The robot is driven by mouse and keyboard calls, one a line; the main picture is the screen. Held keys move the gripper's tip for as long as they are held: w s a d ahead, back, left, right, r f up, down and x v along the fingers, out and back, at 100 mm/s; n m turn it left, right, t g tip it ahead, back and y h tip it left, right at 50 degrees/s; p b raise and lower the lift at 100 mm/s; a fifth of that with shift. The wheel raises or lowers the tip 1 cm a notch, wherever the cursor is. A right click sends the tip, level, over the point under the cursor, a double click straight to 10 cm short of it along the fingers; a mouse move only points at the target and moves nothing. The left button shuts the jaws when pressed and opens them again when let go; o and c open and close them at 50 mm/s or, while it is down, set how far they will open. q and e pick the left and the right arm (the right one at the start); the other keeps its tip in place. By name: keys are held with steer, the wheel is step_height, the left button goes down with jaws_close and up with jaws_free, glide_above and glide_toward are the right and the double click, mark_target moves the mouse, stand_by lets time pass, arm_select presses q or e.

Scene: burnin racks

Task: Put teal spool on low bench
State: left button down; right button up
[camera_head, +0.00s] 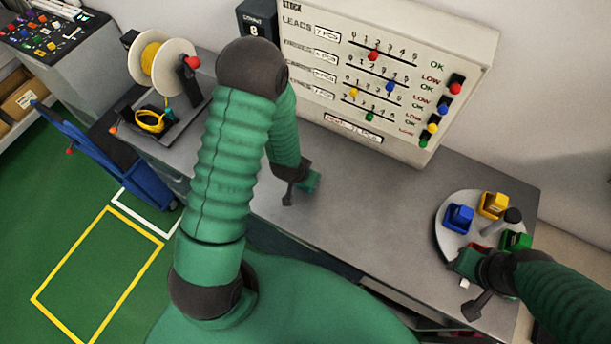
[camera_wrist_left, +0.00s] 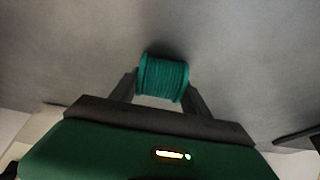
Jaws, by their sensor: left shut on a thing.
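The teal spool (camera_wrist_left: 163,78) sits between the two fingers of my left gripper (camera_wrist_left: 163,92) in the left wrist view, and the gripper is shut on it. A grey surface lies beyond the spool; whether the spool touches it I cannot tell. In the head view my left gripper (camera_head: 298,192) is over the middle of the grey bench (camera_head: 370,200), in front of the panel; the spool is hard to make out there. My right gripper (camera_head: 468,284) is at the front of the round tray at the right, and its fingers are not clear enough to judge.
A white panel (camera_head: 340,125) with coloured sliders stands at the back of the bench. The round tray (camera_head: 452,205) holds blue, yellow and green bins. A yellow-wound reel (camera_head: 150,57) stands at the left. A blue cart (camera_head: 140,170) is beside the bench. The bench between panel and tray is clear.

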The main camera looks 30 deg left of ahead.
arm_select(q)
steer(key=c, duration=0.6)
jaws_free()
steer(key=shift+c, duration=0.2)
steer(key=shift+o, duration=0.6)
steer(key=shift+a, duration=0.3)
